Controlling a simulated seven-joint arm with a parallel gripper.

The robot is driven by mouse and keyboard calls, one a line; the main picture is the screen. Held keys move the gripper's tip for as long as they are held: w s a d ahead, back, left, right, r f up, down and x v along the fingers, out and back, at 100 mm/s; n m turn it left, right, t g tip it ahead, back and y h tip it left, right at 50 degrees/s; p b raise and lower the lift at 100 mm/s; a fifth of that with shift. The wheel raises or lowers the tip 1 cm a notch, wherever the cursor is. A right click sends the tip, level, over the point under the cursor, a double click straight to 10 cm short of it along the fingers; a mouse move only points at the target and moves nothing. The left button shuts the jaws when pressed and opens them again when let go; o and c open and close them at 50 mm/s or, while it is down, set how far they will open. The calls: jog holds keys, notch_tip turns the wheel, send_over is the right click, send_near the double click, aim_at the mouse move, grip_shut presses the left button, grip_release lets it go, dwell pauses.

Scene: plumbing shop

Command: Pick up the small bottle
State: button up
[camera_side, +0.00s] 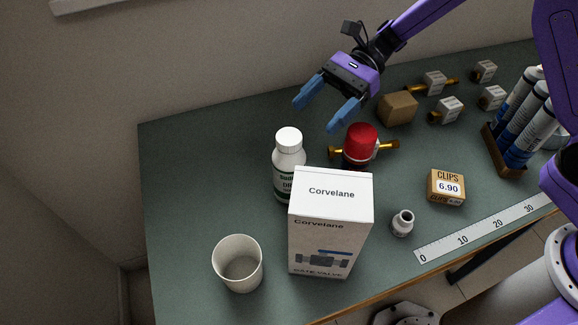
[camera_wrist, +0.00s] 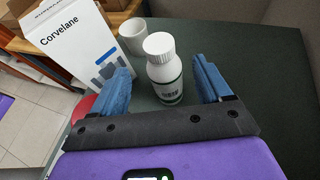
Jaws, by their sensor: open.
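A white bottle (camera_side: 288,170) with a ribbed white cap and a green-and-white label stands upright on the bench, partly hidden by a tall box. In the wrist view the bottle (camera_wrist: 165,75) appears between the two fingers, a little beyond them. My gripper (camera_side: 317,116) is open and empty, with blue fingers. It is above the bench, up and to the right of the bottle in the side view, and apart from it. A much smaller whitish-grey, open-necked piece (camera_side: 402,223) stands right of the box; I cannot tell whether it is a bottle or a fitting.
The white Corvelane box (camera_side: 328,235) stands close in front of the bottle. A white cup (camera_side: 238,262) is at the front left. A red-topped item (camera_side: 361,143) with brass ends is below my gripper. A clips box (camera_side: 446,187) and tubes stand right. The back left is clear.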

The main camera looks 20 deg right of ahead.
aim_at(282, 149)
jog(key=x, duration=1)
jog(key=shift+a, duration=0.1)
grip_shut()
